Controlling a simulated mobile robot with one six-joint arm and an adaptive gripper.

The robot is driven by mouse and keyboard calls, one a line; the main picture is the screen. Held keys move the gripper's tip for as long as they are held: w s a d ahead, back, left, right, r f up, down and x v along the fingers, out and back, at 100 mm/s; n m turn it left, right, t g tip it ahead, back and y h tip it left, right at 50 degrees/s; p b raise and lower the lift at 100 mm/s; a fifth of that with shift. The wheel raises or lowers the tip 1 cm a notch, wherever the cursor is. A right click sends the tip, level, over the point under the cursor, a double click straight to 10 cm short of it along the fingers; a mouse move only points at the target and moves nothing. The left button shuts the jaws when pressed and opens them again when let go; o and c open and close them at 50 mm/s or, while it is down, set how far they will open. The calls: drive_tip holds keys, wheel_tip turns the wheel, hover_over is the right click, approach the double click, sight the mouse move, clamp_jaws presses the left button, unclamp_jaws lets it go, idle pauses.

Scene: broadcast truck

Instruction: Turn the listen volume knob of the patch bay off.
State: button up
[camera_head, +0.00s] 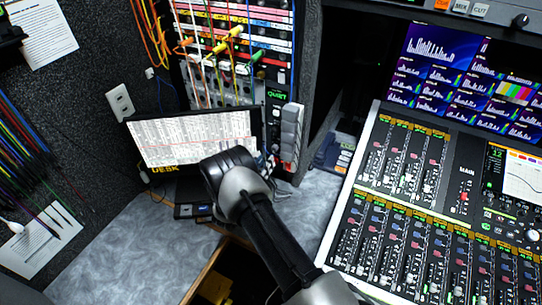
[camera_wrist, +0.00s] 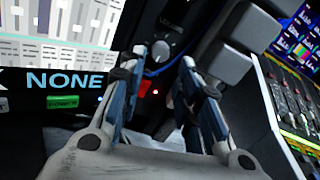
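In the wrist view a round grey knob (camera_wrist: 161,48) sits on a dark panel, under lettering that appears to read VOLUME. My gripper (camera_wrist: 163,68) is open, with one finger on each side of the knob's lower part in the picture. I cannot tell whether either fingertip touches it. A small red light (camera_wrist: 155,92) glows below the knob, between the fingers. In the head view the patch bay (camera_head: 222,88) stands at the back with coloured cables plugged in. My wrist covers most of my gripper there, and the knob is too small to make out.
A DESK screen (camera_head: 190,138) stands left of my gripper. Light grey blocks (camera_head: 291,132) stick out right of the narrow panel; they are close to my right finger in the wrist view (camera_wrist: 228,48). A mixing console (camera_head: 420,215) fills the right. Grey desktop (camera_head: 110,245) is free at front left.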

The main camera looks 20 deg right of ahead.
sight(273, 150)
drive_tip(key=x, duration=0.6)
drive_tip(key=shift+b, duration=0.4)
drive_tip(key=shift+c, duration=0.2)
clamp_jaws()
